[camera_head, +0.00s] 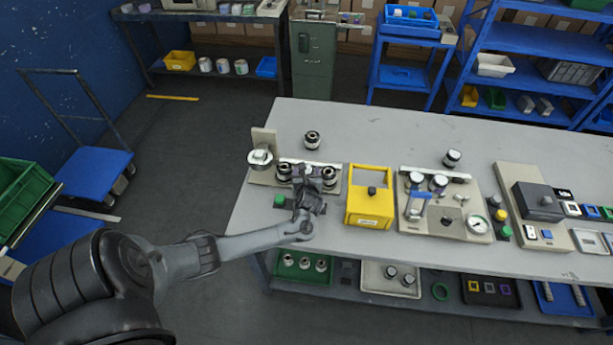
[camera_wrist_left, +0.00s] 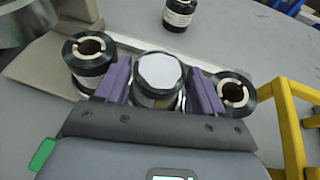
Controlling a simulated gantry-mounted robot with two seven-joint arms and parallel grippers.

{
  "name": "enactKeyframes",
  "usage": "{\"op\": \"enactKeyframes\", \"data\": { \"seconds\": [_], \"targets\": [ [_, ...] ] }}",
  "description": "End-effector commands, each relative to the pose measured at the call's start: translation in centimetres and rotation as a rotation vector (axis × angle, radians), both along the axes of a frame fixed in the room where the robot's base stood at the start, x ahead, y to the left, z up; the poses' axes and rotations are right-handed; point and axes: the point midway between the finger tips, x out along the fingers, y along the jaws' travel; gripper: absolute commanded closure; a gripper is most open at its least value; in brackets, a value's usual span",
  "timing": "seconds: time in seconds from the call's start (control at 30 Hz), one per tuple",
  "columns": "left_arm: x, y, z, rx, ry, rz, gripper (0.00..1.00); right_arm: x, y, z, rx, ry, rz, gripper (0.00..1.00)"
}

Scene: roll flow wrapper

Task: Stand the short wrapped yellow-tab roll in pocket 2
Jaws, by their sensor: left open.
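My left gripper (camera_head: 303,192) is over the roll fixture at the table's left. In the left wrist view its purple fingers (camera_wrist_left: 160,85) are open, one on each side of a roll with a white top (camera_wrist_left: 158,72). I cannot tell whether they touch it. A dark roll with an open core (camera_wrist_left: 90,60) stands to its left, and another (camera_wrist_left: 236,92) to its right; they also show in the head view as the left roll (camera_head: 284,172) and right roll (camera_head: 329,177). A loose dark roll (camera_head: 312,139) stands behind the fixture. No yellow tab or pocket number is readable.
A yellow frame box (camera_head: 370,210) stands close right of the fixture. A large metal-faced cylinder (camera_head: 260,159) is at the fixture's left end. A second fixture with rolls and a gauge (camera_head: 477,224) is farther right.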

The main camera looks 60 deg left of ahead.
Motion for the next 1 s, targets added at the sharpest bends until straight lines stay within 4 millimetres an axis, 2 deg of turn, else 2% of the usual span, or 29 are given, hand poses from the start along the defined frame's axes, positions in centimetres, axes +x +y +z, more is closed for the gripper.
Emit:
{"op": "enactKeyframes", "data": {
  "seconds": [0.17,0.7,0.87,1.0],
  "targets": [
    [-0.4,-0.8,0.9,0.000,-0.002,-0.001,0.31,0.0,0.1,0.5,0.004,0.002,-0.002,0.57],
    [-4.5,-8.2,4.3,-0.002,0.000,-0.001,0.31,0.0,0.0,3.8,0.001,0.000,0.000,0.57],
    [-5.1,-9.4,4.7,-0.010,-0.005,-0.002,0.31,0.0,-0.1,4.1,-0.005,0.000,0.004,0.57],
    [-5.4,-11.1,4.1,-0.096,-0.052,0.005,0.31,0.0,-0.1,4.2,-0.007,0.000,0.004,0.57]
  ]
}}
